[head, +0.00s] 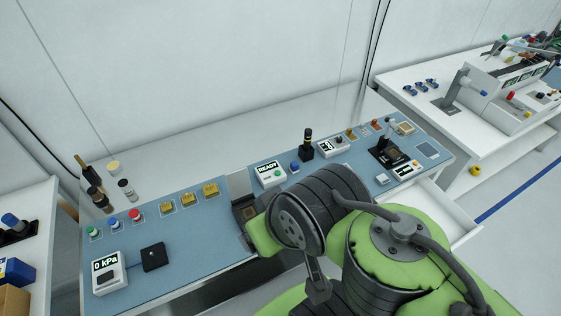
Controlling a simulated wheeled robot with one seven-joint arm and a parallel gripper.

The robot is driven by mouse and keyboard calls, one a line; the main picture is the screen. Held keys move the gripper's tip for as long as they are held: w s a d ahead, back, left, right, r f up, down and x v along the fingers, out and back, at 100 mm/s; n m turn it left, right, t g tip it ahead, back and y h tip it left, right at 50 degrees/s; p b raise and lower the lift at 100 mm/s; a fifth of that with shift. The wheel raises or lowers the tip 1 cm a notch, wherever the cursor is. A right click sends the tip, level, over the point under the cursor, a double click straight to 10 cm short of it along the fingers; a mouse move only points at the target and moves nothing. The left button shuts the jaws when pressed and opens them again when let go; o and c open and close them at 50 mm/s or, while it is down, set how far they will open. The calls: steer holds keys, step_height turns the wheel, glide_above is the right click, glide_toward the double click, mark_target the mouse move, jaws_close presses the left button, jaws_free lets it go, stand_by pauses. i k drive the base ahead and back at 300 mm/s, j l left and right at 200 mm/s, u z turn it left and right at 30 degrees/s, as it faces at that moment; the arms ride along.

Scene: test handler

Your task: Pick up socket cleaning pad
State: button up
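I cannot single out the socket cleaning pad for sure. A small tan square pad in a pale frame (404,128) lies at the far right corner of the blue bench mat. A small pale block (382,179) lies nearer, in front of a black test socket with a raised lever (388,153). A flat dark blue square (428,149) lies right of the socket. My green and dark grey arm fills the lower middle and hides part of the bench. I cannot make out my gripper's fingers.
The blue bench mat (190,250) also carries a READY display (270,173), a 0 kPa display (109,272) and a black-yellow post (307,144). Bottles stand at the back left. An open white drawer (440,210) juts out at the right front. A white side bench (400,80) stands right.

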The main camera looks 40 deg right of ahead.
mark_target(295, 166)
steer(key=z, duration=1.65)
steer(key=i+j+u, duration=0.15)
steer(key=j+u, duration=0.15)
steer(key=i+j+u, duration=0.3)
steer(key=k+l, duration=0.05)
steer(key=k, duration=0.05)
